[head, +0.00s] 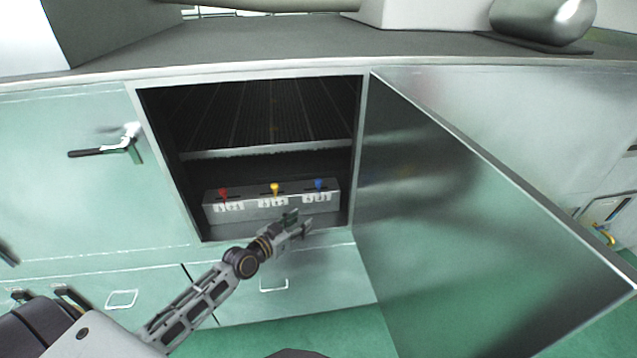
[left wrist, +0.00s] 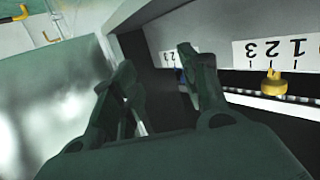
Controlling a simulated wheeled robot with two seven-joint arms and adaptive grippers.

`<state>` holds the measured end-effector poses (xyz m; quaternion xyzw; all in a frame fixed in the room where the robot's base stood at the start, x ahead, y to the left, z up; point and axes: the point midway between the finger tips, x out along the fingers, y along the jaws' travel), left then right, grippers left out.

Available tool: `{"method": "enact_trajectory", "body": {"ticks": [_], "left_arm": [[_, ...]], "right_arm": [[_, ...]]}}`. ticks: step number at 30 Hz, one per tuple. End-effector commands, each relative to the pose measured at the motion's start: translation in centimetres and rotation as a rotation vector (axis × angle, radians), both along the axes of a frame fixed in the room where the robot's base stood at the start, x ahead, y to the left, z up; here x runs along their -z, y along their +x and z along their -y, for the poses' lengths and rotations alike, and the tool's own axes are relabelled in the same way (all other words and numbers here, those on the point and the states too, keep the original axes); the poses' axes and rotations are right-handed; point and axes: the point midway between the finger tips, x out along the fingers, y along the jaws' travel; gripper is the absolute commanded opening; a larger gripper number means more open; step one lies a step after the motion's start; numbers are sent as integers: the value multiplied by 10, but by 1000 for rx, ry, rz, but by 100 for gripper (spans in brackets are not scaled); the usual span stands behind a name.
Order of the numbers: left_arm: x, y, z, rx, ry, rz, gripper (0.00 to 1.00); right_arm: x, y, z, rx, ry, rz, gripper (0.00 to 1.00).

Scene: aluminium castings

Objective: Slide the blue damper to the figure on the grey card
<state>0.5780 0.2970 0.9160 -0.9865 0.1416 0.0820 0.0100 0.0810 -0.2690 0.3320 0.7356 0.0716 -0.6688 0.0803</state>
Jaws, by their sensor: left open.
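The blue damper (head: 319,185) is a small blue knob on the right end of a grey control box (head: 247,213) inside the open cabinet. A white number label (head: 317,198) sits below it; its figures are too small to read. My left gripper (head: 298,222) is open and empty, in front of the box, below and left of the blue knob and apart from it. In the left wrist view the open fingers (left wrist: 155,62) point at the cabinet; a bit of blue shows behind one finger, mostly hidden. I cannot make out a grey card. My right gripper is not in view.
A red knob (head: 223,193) and a yellow knob (head: 275,189) stand on the same box, left of the blue one. The cabinet's metal door (head: 480,230) stands open at the right. A lever handle (head: 100,150) is on the left panel.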

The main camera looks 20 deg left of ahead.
Motion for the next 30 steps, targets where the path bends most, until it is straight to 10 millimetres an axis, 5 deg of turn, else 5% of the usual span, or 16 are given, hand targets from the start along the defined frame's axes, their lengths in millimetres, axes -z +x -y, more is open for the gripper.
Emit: {"method": "enact_trajectory", "body": {"ticks": [3,9,30], "left_arm": [[-29,10,-13,-21,-17,81,44],[-55,17,-26,-47,-38,153,44],[-58,26,-25,-51,-39,161,44]], "right_arm": [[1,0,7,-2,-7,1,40],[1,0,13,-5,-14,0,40],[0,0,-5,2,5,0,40]]}}
